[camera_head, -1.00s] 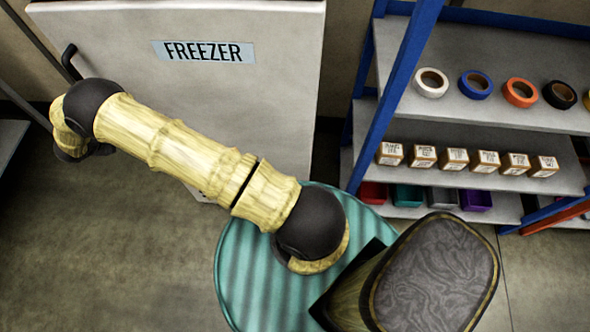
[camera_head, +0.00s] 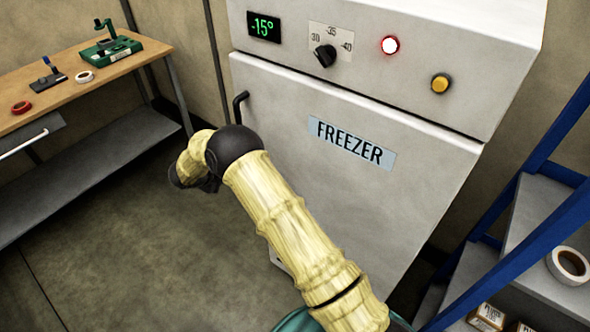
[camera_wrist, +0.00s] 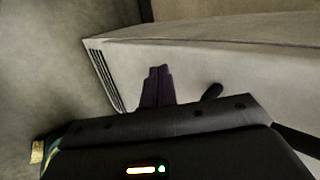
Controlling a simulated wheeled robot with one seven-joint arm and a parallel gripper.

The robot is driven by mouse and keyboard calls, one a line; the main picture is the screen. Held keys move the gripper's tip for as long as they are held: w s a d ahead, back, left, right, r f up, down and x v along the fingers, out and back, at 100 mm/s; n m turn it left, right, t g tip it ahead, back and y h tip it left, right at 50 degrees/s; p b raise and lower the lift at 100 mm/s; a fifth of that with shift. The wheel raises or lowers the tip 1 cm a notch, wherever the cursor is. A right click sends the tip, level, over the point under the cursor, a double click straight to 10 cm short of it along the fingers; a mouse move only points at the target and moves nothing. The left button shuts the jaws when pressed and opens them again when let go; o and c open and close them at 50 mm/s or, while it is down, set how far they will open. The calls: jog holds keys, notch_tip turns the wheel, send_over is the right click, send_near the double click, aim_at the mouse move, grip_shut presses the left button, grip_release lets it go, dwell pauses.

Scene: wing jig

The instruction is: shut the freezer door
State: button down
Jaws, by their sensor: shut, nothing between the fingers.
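The freezer door (camera_head: 350,190) is a pale panel with a blue FREEZER label, in the head view. It looks in line with the freezer body, with a thin dark seam along its top; I cannot tell whether it is fully shut. Its black handle (camera_head: 240,103) is at its upper left edge. My arm crosses in front of the door, its far end left of the door below the handle; the fingers are hidden there. In the wrist view my gripper (camera_wrist: 158,72) is shut and empty, in front of a pale surface. A dark bar, probably the handle, shows right of the fingers.
The freezer's control panel (camera_head: 370,60) has a -15° display, a dial, a red lamp and a yellow button. A workbench (camera_head: 130,55) with tools and tape stands at left. A blue-framed shelf (camera_head: 550,240) stands close at right. The floor left of the freezer is clear.

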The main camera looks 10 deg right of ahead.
jog(key=b+v, duration=0.1)
jog(key=v, duration=0.5)
jog(key=shift+a, duration=0.55)
